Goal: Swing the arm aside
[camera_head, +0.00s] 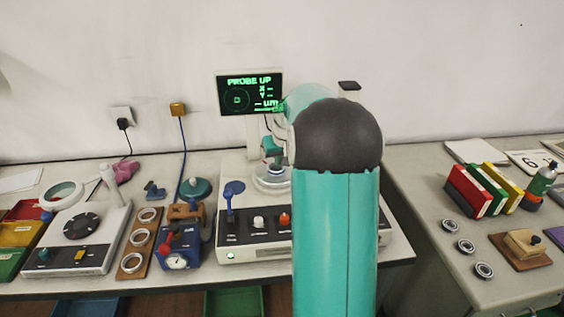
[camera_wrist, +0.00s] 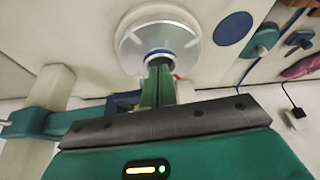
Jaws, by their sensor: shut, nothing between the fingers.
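My arm (camera_head: 336,215) stands upright in the middle of the head view, teal with a dark rounded joint. It hides the right part of the measuring instrument (camera_head: 259,255) behind it. My gripper (camera_wrist: 159,72) has its green fingers shut and empty in the wrist view. The fingertips are over or close to the centre of the round silver table (camera_wrist: 158,42), where a dark hub with a blue and white rim shows. Whether they touch it I cannot tell. The round table also shows left of my arm in the head view (camera_head: 271,181).
A screen (camera_head: 250,92) reading "PROBE UP" stands behind the instrument. Left are a wooden rack with bearing rings (camera_head: 141,240), a blue dial device (camera_head: 178,245) and a magnifier lamp (camera_head: 62,195). The right table holds loose rings (camera_head: 466,246), binders (camera_head: 485,189) and a stamp (camera_head: 525,243).

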